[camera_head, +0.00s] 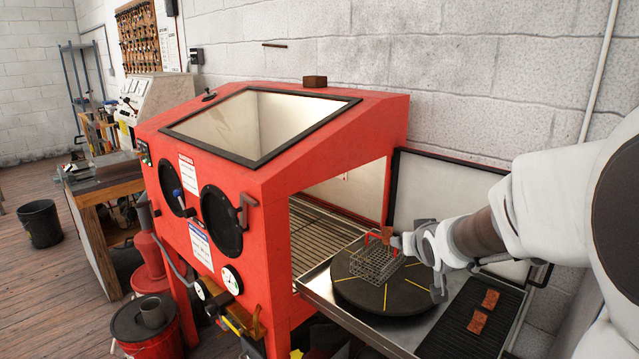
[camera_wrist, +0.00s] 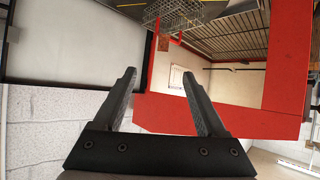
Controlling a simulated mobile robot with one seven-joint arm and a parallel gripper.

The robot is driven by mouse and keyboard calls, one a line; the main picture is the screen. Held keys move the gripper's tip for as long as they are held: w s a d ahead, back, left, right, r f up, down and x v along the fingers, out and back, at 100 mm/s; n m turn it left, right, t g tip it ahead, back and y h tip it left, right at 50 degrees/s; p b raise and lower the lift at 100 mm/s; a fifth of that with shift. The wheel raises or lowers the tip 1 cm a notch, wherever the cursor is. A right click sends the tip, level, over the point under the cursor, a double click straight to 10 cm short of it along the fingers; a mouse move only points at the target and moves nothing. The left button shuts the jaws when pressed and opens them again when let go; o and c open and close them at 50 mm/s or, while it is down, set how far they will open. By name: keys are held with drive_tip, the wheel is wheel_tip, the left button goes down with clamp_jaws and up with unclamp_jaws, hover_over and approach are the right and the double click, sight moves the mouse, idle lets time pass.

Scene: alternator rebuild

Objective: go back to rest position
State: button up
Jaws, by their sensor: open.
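My gripper (camera_wrist: 160,100) is open in the wrist view, with nothing between its two dark fingers. In the head view my white arm comes in from the right, and its end is close to a wire basket (camera_head: 374,263) with a reddish-brown piece at its handle. The basket stands on a dark round turntable (camera_head: 385,300) with yellow lines. The basket also shows at the top of the wrist view (camera_wrist: 172,10), beyond the fingertips.
A red blast cabinet (camera_head: 290,140) has its side door (camera_head: 420,192) open, showing a slatted floor (camera_head: 318,240). A block wall (camera_head: 500,70) stands behind. Buckets (camera_head: 150,325) stand at the front left.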

drive_tip(key=s+a+g, duration=0.3)
drive_tip(key=s, duration=1.1)
drive_tip(key=s+a+r+g+y, duration=0.1)
drive_tip(key=s+a+g, duration=0.2)
drive_tip(key=s, duration=1.2)
drive_tip(key=shift+s+a+r+n, duration=0.25)
drive_tip(key=shift+s+a+n, duration=0.05)
drive_tip(key=shift+a, duration=0.2)
drive_tip(key=shift+w, duration=0.1)
